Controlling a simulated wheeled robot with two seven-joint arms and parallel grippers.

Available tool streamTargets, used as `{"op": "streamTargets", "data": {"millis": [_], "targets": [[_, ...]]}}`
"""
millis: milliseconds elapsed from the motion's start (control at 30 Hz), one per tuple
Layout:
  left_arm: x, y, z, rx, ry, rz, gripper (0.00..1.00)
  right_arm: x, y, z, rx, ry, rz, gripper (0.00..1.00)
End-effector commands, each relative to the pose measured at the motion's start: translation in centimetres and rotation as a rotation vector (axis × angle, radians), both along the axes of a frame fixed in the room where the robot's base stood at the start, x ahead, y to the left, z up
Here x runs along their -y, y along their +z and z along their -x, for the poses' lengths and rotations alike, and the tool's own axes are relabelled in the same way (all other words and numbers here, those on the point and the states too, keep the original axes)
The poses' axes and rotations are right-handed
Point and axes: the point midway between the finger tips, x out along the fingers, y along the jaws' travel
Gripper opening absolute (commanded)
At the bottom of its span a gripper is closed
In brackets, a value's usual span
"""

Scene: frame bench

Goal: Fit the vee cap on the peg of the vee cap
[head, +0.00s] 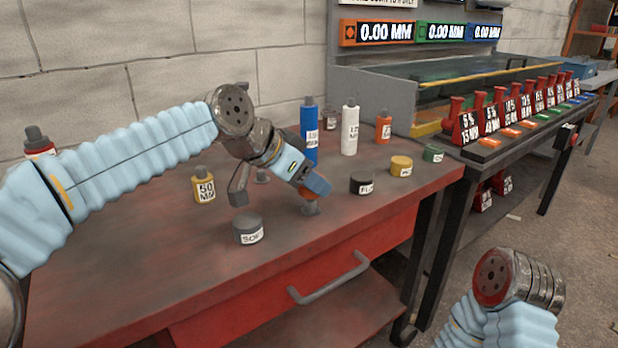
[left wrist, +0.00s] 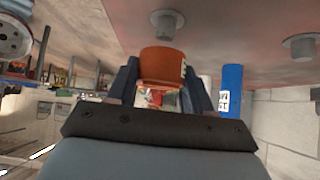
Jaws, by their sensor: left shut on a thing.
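An orange cap (left wrist: 162,62) is held between the fingers of my left gripper (left wrist: 160,85); its label is turned aside and I cannot read it. In the head view the left gripper (head: 317,186) is above the red bench, and only a little of the orange cap (head: 310,194) shows below it. A grey peg (head: 311,209) stands just under the cap; in the left wrist view this peg (left wrist: 165,24) appears beyond the cap, apart from it. My right gripper is out of view.
A second bare peg (head: 262,176) stands behind. A grey cap (head: 248,229), black cap (head: 362,184), yellow cap (head: 401,166) and green cap (head: 433,153) sit around on the bench. A blue bottle (head: 309,145), white bottle (head: 349,131) and yellow bottle (head: 204,188) stand nearby.

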Motion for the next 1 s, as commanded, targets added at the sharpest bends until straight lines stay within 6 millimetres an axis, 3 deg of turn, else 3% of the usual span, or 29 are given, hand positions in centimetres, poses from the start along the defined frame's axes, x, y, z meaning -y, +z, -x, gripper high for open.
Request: {"op": "streamTargets", "data": {"millis": [1000], "targets": [[0.0, -2.4, 0.0, 0.001, 0.000, 0.001, 0.16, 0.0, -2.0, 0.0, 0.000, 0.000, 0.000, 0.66]]}}
